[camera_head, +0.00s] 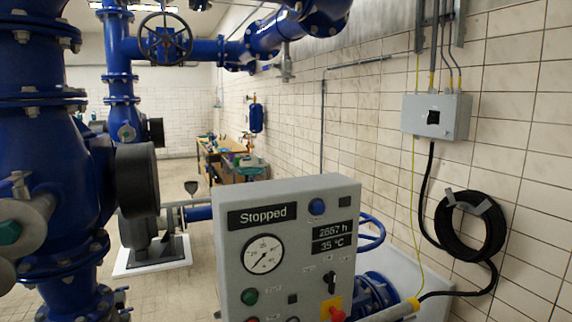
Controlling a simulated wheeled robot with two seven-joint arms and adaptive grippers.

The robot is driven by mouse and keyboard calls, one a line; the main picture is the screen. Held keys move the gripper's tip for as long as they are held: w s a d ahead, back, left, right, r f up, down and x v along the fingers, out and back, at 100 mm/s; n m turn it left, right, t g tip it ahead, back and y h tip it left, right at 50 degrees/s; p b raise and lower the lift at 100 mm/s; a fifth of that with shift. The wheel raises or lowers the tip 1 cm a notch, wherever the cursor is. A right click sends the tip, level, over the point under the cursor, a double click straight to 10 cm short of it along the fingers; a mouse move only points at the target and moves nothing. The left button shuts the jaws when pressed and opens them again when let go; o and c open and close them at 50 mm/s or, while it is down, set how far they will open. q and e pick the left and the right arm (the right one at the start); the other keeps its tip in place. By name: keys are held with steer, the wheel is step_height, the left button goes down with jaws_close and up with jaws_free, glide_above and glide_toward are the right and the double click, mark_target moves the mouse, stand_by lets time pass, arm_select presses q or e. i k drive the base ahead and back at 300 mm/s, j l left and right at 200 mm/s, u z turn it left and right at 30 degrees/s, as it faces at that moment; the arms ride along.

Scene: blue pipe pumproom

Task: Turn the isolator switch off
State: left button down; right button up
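A grey box (436,116) is mounted on the tiled wall at the upper right, with cables entering from above and a thick black cable leaving below. It looks like the isolator. A small black switch (433,118) sits on its front; its exact setting is too small to tell. Neither of my grippers is in view.
A grey control panel (290,212) reading "Stopped" stands front centre, with a gauge, buttons, a black knob (332,281) and a red button (337,313). A coiled black hose or cable (443,229) hangs on the wall. Large blue pipework (52,170) fills the left.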

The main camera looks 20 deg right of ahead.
mark_target(430, 116)
steer(key=z, duration=1.6)
steer(key=i+l, duration=0.1)
